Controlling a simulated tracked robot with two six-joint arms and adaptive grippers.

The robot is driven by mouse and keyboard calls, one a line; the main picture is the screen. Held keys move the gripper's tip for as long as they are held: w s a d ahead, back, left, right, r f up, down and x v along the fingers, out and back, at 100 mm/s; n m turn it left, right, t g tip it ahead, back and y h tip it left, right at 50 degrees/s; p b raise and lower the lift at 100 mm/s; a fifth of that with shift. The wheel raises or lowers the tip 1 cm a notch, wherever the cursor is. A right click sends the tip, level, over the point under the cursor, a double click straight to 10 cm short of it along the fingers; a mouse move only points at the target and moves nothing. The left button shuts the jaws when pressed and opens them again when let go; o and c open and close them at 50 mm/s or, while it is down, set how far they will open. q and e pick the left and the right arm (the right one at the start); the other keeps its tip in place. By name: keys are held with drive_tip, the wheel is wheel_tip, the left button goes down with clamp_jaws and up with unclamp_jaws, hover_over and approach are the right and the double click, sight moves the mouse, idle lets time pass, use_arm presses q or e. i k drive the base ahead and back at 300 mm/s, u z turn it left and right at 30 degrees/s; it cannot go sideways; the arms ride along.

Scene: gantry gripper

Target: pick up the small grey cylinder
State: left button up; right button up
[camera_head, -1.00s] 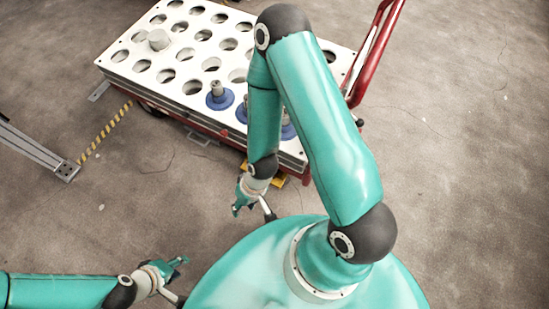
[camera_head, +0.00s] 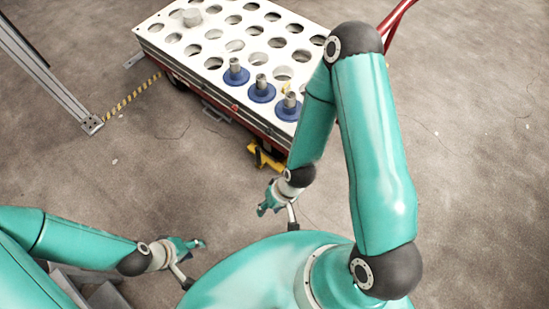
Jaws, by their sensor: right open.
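A small light grey cylinder (camera_head: 192,17) stands on the far left part of the white tray with round holes (camera_head: 163,47). Several blue discs with grey metal stubs sit near the tray's front right edge, among them one blue disc (camera_head: 236,76). My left gripper (camera_head: 197,244) is low in the picture over the floor, apart from the tray; its fingers are too small to judge. My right gripper (camera_head: 265,208) is open and empty in front of the cart, well away from the grey cylinder.
The tray rides on a red cart with a red handle (camera_head: 398,12) at the right. A yellow part (camera_head: 264,157) juts from the cart's front corner. A metal frame (camera_head: 50,75) stands at the left, with a yellow-black strip (camera_head: 132,94) beside it. The floor between is clear.

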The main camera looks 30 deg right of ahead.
sight(261, 80)
drive_tip(key=z, duration=0.55)
drive_tip(key=i, duration=0.4)
drive_tip(key=k, duration=0.4)
drive_tip(key=z, duration=0.2)
